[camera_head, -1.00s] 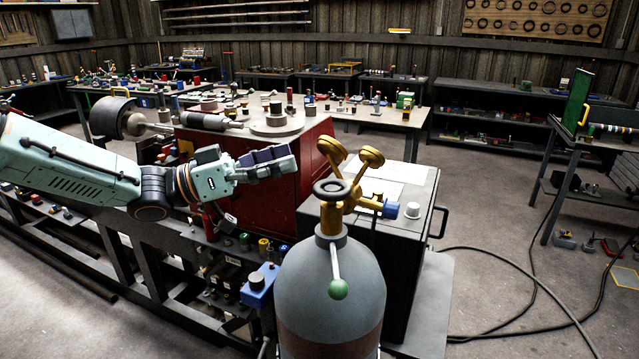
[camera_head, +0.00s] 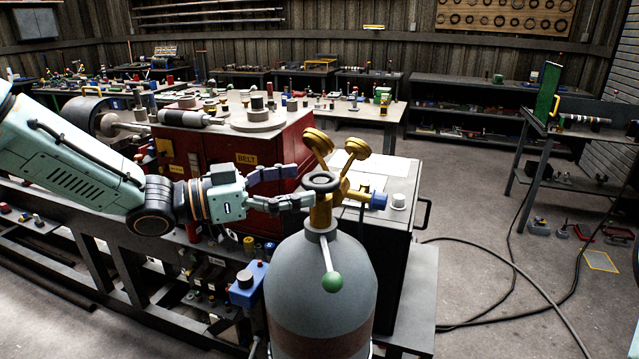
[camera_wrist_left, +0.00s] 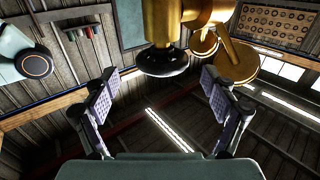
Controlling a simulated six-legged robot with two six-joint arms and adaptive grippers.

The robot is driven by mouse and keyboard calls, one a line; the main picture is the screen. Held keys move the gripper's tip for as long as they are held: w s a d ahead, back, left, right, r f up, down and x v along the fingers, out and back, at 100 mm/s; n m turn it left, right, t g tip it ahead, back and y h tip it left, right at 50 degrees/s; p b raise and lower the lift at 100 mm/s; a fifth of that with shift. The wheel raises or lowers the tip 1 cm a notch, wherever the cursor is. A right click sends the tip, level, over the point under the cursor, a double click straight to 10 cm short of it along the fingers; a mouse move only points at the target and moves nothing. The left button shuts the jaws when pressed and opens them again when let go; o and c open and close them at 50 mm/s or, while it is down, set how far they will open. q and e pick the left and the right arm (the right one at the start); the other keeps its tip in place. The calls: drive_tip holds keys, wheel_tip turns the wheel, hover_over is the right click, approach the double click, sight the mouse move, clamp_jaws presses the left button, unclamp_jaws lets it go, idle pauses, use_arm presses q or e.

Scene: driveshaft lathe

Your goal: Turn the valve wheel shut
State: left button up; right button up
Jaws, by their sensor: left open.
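The valve wheel (camera_head: 321,182) is a small dark ring on a brass valve (camera_head: 321,213) on top of a grey gas cylinder (camera_head: 318,275). My left gripper (camera_head: 305,186) is open just left of the wheel, its fingers pointing at it. In the head view the fingertips nearly reach the wheel; I cannot tell whether they touch. In the left wrist view the dark wheel (camera_wrist_left: 163,61) shows near the top, ahead of and between the spread finger pads, with nothing gripped. My right gripper does not show.
Two brass gauges (camera_head: 318,141) stand behind the wheel. A lever with a green ball (camera_head: 332,282) sticks out from the cylinder's neck. A red cabinet (camera_head: 225,150) stands behind my left gripper. A blue box (camera_head: 249,283) sits left of the cylinder. Cables lie on the floor at right.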

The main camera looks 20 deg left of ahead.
sight(321, 177)
use_arm(q)
drive_tip(key=x, duration=0.2)
drive_tip(key=shift+w+d, duration=0.25)
drive_tip(key=shift+w, duration=0.1)
drive_tip(key=shift+w+d+f, duration=0.15)
drive_tip(key=shift+w+d, duration=0.25)
drive_tip(key=shift+w, duration=0.05)
drive_tip(key=shift+d, duration=0.4)
drive_tip(key=shift+w+a, duration=0.1)
drive_tip(key=shift+w, duration=0.05)
drive_tip(key=shift+c, duration=0.2)
drive_tip(key=shift+c, duration=0.7)
drive_tip(key=c, duration=1)
